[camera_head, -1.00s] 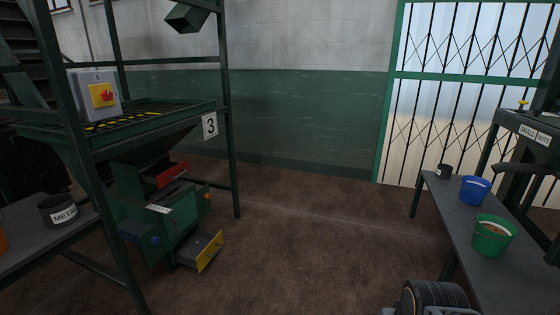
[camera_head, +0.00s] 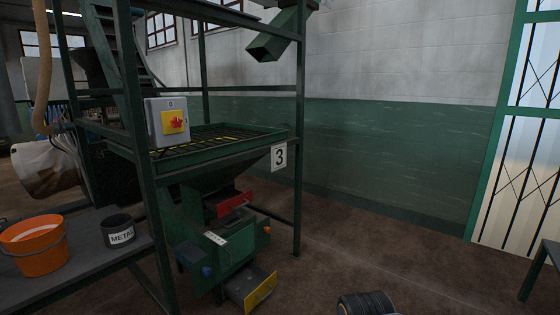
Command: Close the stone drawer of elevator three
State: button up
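Elevator three is the green machine (camera_head: 222,243) under a grated hopper, with a "3" sign (camera_head: 279,157) on the frame post. A drawer with a yellow front (camera_head: 261,292) sticks out open at its bottom right. A drawer with a red front (camera_head: 234,205) shows higher up, below the hopper, and seems to stick out too. I cannot read which one is the stone drawer. A dark ribbed round part, likely mine, shows at the bottom edge, apart from the machine. My gripper's fingers are not in view.
Green frame posts (camera_head: 150,200) stand in front of and beside the machine. A bench (camera_head: 75,270) at the left holds an orange bucket (camera_head: 36,245) and a black "METAL" tub (camera_head: 118,231). The floor (camera_head: 400,262) right of the machine is clear.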

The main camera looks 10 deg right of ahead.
aim_at(248, 282)
jog(key=u, duration=0.85)
jog(key=i, duration=1.6)
jog(key=z, duration=0.3)
